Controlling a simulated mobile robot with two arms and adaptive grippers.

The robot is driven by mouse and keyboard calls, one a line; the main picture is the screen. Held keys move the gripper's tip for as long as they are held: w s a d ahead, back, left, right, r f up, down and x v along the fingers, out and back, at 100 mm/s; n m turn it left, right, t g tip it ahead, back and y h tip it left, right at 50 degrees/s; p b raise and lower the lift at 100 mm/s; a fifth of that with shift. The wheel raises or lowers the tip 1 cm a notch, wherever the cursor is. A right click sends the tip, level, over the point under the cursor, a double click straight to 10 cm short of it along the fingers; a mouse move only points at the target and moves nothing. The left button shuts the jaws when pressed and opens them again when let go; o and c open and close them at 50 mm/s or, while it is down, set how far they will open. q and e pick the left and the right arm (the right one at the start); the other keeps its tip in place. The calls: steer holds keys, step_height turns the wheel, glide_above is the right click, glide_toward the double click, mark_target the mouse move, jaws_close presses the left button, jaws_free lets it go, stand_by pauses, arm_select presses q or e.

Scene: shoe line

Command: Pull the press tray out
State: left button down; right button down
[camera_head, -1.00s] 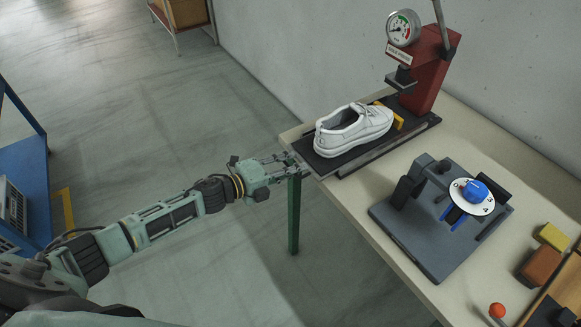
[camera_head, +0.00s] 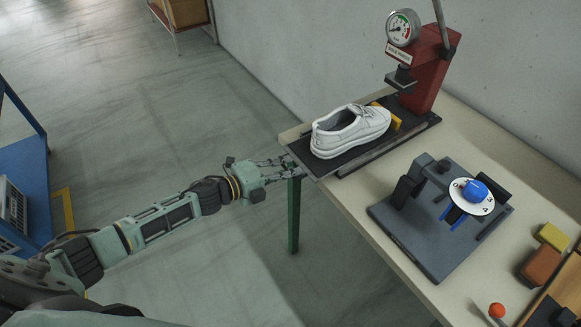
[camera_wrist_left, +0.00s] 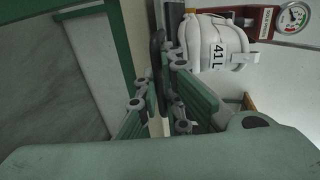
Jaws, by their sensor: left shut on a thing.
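The press tray (camera_head: 318,169) is a dark flat plate on the base of the red press (camera_head: 428,72), at the far left end of the bench. A white shoe (camera_head: 349,130) rests on it, and its heel marked 41L shows in the left wrist view (camera_wrist_left: 215,45). My left gripper (camera_head: 285,167) is at the tray's near left end. In the left wrist view its fingers (camera_wrist_left: 160,100) are shut on the tray's dark handle (camera_wrist_left: 157,62). My right gripper is in neither view.
A grey fixture with a blue knob (camera_head: 474,191) stands on the bench right of the tray. Yellow and orange blocks (camera_head: 541,264) and a red ball (camera_head: 497,310) lie farther right. A blue rack (camera_head: 22,170) stands at the far left.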

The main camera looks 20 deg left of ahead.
arm_select(q)
steer(key=shift+f+v, duration=0.25)
steer(key=shift+v, duration=0.85)
steer(key=c, duration=1.9)
jaws_free()
steer(key=v, duration=1.2)
